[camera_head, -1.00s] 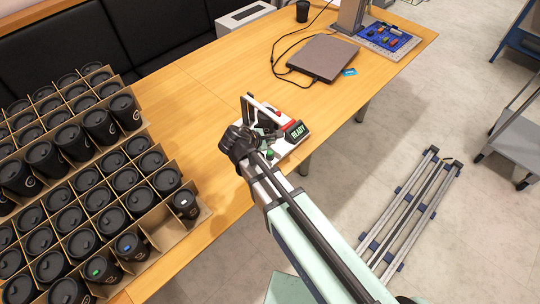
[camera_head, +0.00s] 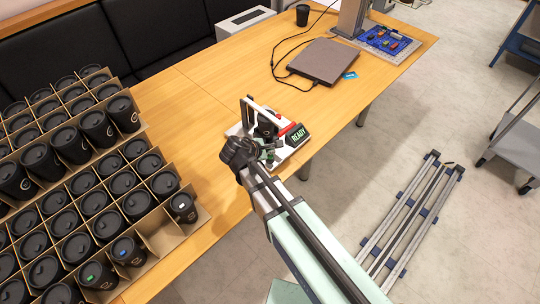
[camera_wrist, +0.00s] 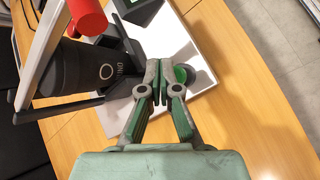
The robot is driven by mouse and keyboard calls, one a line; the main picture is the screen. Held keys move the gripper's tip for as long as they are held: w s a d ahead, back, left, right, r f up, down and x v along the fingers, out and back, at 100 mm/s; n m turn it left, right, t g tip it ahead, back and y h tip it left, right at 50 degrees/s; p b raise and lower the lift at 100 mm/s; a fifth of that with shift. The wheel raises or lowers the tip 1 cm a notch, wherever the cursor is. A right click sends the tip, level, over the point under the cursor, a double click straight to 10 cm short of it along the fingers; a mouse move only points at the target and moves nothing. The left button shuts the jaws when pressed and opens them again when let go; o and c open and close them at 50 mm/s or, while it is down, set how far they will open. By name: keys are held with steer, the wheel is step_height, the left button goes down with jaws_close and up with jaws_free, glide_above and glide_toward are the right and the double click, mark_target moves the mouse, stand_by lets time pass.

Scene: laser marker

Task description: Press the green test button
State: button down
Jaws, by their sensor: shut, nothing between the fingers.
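The green test button (camera_wrist: 182,74) sits on the white base plate (camera_wrist: 195,48) of the marking station, just right of my fingertips in the wrist view. My gripper (camera_wrist: 160,82) is shut and empty, its fingertips over the plate close to the button. I cannot tell if they touch it. In the head view my gripper (camera_head: 268,155) is at the station's front edge and hides most of the button area. A black cup (camera_wrist: 75,70) is in the station, left of my fingers, with a red part (camera_wrist: 88,15) above it. The display (camera_head: 298,137) reads READY.
The wooden table (camera_head: 195,110) is clear left of the station. A closed laptop (camera_head: 324,61) with cables lies behind it. Cardboard dividers (camera_head: 170,235) with many black cups stand at the left. A blue board with small parts (camera_head: 388,40) is at the far right.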

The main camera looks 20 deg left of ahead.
mark_target(269, 157)
steer(key=shift+f, duration=0.2)
stand_by(0.7)
steer(key=shift+f, duration=0.25)
steer(key=shift+f+b, duration=0.45)
steer(key=shift+f, duration=0.05)
stand_by(0.9)
steer(key=shift+r, duration=0.15)
steer(key=shift+r+p, duration=0.65)
steer(key=shift+r, duration=0.15)
steer(key=shift+r+p, duration=1.65)
steer(key=shift+r, duration=0.9)
